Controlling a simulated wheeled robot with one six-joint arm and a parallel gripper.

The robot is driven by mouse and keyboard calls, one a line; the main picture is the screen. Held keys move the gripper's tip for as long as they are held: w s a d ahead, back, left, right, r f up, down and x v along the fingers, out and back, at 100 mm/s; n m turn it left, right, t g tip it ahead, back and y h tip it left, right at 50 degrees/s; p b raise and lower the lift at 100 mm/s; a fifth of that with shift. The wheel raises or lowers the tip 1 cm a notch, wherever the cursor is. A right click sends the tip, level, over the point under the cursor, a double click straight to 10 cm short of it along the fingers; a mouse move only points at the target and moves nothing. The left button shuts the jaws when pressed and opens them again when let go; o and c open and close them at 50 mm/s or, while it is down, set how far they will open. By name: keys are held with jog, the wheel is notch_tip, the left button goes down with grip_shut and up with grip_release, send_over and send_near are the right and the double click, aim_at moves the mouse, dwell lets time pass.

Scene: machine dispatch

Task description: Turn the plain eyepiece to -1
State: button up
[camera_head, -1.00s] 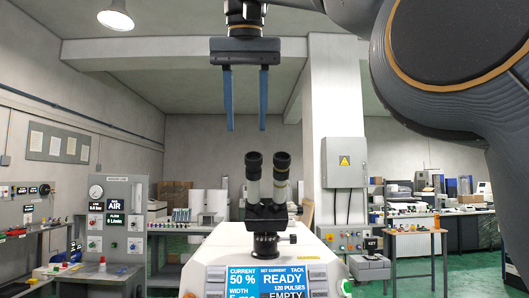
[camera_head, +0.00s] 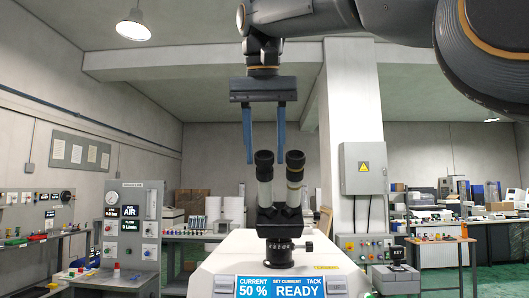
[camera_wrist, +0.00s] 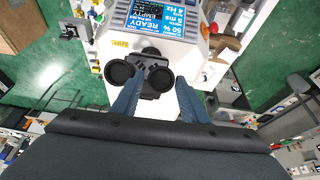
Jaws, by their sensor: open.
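The microscope (camera_head: 280,222) stands on a white machine and carries two black-topped eyepieces side by side. The left one (camera_head: 264,172) has a pale tube and no coloured band, so it looks like the plain eyepiece. The right one (camera_head: 294,175) has a tan band. My gripper (camera_head: 265,160) is open and empty, pointing down, its blue fingers in line with the left eyepiece and its tips near that eyepiece's top. In the wrist view, turned around, the plain eyepiece (camera_wrist: 160,79) lies between the fingertips and the banded one (camera_wrist: 118,72) outside them. Scale marks are unreadable.
The machine's display (camera_head: 280,287) reads current 50 % and READY. A dark side knob (camera_head: 308,247) sits on the microscope stand. A grey electrical box (camera_head: 364,168) hangs on the pillar behind. Benches with equipment stand left and right.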

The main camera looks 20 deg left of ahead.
jog(key=shift+f, duration=0.15)
jog(key=c, duration=0.8)
jog(key=shift+o, duration=0.2)
jog(key=n+p, duration=0.2)
jog(key=p, duration=0.1)
jog(key=shift+s+a+r+h+p, duration=0.15)
jog(key=shift+r+h+p, duration=0.1)
jog(key=shift+h+p, duration=0.05)
jog(key=shift+a+f+n+t+h+p, duration=0.15)
jog(key=shift+n+t+h+p, duration=0.15)
jog(key=shift+n+p, duration=0.85)
jog(key=o, duration=0.8)
jog(key=shift+c, duration=0.2)
